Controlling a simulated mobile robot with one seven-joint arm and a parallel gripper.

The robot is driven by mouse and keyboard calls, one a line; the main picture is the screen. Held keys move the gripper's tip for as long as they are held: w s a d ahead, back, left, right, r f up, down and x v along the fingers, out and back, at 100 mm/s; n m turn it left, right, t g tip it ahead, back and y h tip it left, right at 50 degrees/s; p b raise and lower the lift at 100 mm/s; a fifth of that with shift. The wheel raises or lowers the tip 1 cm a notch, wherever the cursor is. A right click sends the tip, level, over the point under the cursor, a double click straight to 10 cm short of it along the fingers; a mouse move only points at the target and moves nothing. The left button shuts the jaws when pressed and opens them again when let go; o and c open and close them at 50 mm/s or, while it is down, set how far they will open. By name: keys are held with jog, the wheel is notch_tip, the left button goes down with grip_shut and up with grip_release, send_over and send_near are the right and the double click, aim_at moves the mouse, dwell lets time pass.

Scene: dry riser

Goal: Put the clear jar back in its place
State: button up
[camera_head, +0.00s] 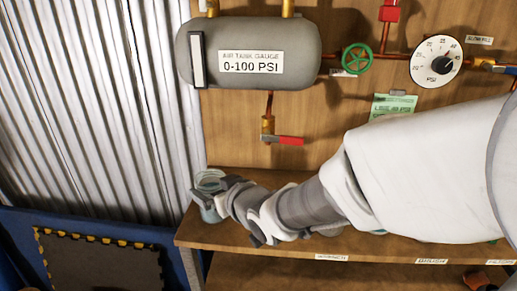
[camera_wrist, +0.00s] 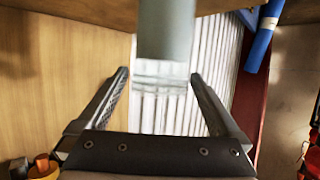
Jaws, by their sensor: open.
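The clear jar (camera_head: 209,178) stands upright at the left end of the wooden shelf (camera_head: 225,236), with a clear upper part and grey-green contents. In the wrist view, which looks upside down, the jar (camera_wrist: 166,28) hangs from the top edge and its clear end lies between the fingertips. My gripper (camera_head: 222,198) reaches in from the right, with its fingers on either side of the jar in the head view. The wrist view shows both fingers (camera_wrist: 160,76) apart, with gaps to the jar on both sides. My gripper and arm hide part of the jar and much of the shelf.
Small labels (camera_head: 332,257) line the shelf's front edge. Above are a grey tank (camera_head: 250,52), a red-handled valve (camera_head: 283,140), a green handwheel (camera_head: 357,58) and a gauge (camera_head: 436,61). Corrugated metal (camera_head: 85,100) stands at left. A blue roll (camera_wrist: 264,36) shows in the wrist view.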

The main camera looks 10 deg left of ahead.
jog(key=p+v, duration=0.1)
jog(key=v, duration=0.5)
jog(key=shift+s+d+r+p, duration=0.2)
jog(key=shift+r+p, duration=0.1)
jog(key=d+r+m+h, duration=0.2)
jog(key=d+m+h, duration=0.4)
jog(key=d, duration=1.3)
jog(key=s+d+m+g+h, duration=0.3)
jog(key=s+d+h, duration=0.1)
jog(key=s+d, duration=0.6)
jog(key=shift+s+d+g+b, duration=0.3)
jog(key=shift+s+d+b, duration=0.1)
jog(key=shift+s, duration=0.75)
notch_tip(320, 180, up, 16)
jog(key=p, duration=1.5)
jog(key=shift+f+p, duration=0.25)
jog(key=shift+p, duration=0.15)
